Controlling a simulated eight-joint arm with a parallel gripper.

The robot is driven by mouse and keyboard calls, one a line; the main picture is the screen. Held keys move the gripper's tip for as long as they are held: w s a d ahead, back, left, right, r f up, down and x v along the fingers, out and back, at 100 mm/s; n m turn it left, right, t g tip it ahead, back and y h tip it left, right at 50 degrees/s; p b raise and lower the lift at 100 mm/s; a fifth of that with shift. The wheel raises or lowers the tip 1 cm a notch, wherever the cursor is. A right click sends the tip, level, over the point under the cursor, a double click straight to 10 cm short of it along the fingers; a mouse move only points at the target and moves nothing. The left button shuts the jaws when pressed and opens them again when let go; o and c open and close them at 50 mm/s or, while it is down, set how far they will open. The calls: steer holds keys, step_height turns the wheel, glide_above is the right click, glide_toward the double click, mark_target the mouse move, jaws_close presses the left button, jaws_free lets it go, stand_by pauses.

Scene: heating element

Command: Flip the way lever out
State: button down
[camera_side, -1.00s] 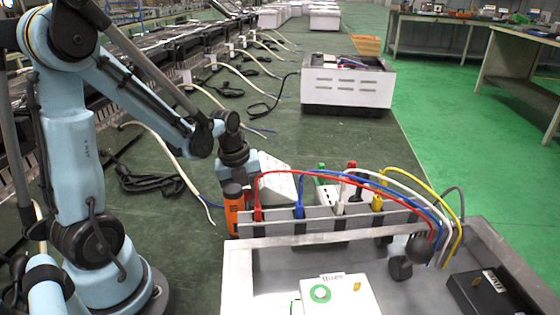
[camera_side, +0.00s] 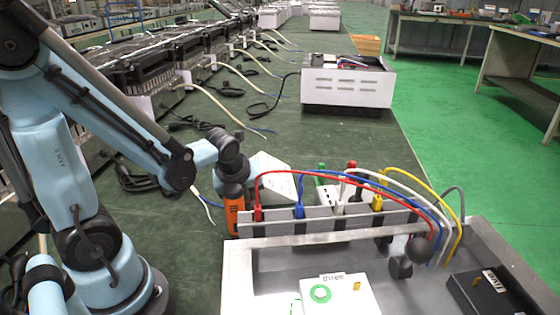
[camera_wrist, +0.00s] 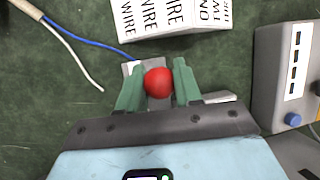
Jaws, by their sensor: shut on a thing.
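In the wrist view, a red ball knob (camera_wrist: 158,82) sits between the two green fingers of my gripper (camera_wrist: 158,88). I take it as the knob of the way lever. The fingers are shut on it, one on each side. A light grey piece shows just behind the knob, and the lever's shaft is hidden under it. In the side view, my wrist is low at the left end of the grey rack (camera_side: 330,222), by an orange and black piece (camera_side: 234,212). The fingertips and the red knob cannot be made out there.
A white box printed WIRE (camera_wrist: 175,15) lies just beyond the fingers. A grey box with a blue knob (camera_wrist: 285,75) stands to the right. Red, blue, white and yellow cables (camera_side: 340,172) arch over the rack. A loose white and blue cable (camera_wrist: 75,40) lies at left.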

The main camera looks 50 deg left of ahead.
steer(key=c, duration=0.8)
jaws_free()
steer(key=shift+r, duration=0.15)
steer(key=shift+v, duration=1.3)
steer(key=shift+s+r, duration=0.1)
steer(key=shift+r, duration=3.45)
